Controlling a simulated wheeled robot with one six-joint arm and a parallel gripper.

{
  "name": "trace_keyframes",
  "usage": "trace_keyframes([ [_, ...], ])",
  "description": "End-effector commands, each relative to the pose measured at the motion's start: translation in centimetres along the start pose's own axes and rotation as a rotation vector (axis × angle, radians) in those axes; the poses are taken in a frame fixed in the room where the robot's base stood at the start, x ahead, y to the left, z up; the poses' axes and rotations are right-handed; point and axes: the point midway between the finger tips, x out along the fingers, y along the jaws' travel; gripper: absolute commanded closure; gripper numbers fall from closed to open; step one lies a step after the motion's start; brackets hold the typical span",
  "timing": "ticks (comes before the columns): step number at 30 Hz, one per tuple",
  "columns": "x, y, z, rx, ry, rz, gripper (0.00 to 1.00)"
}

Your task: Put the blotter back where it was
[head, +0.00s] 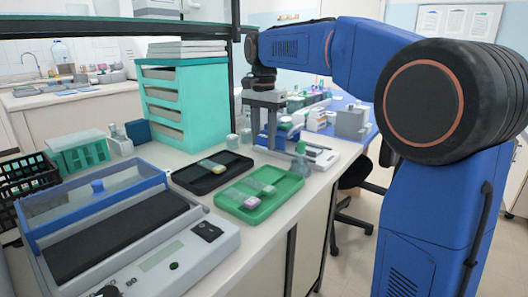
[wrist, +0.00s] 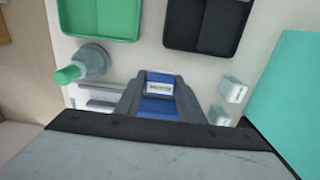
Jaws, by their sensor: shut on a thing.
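My gripper (head: 264,143) points down over the bench, beside the teal drawer unit and behind the two trays. In the wrist view its grey fingers are closed on the sides of a blue block with a white printed label, which looks like the blotter (wrist: 160,101). In the head view, blue shows beside the fingers, but I cannot tell clearly whether it is the blotter. The fingers hide part of it, and I cannot tell whether its underside touches the bench.
A black tray (head: 188,182) and a green tray (head: 285,196) with slide-like items lie in front. A green-capped bottle (wrist: 88,64) stands close by. Small white containers (wrist: 233,90) stand on the other side, near the teal drawer unit (head: 208,98). A grey instrument (head: 190,257) fills the front left.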

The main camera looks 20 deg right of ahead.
Motion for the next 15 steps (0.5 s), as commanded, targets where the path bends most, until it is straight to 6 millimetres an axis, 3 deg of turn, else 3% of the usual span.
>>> trace_keyframes([
  [12,4.2,0.0,0.0,-0.001,-0.001,0.001,0.86],
  [15,4.3,0.0,0.0,-0.001,0.000,0.000,0.86],
])
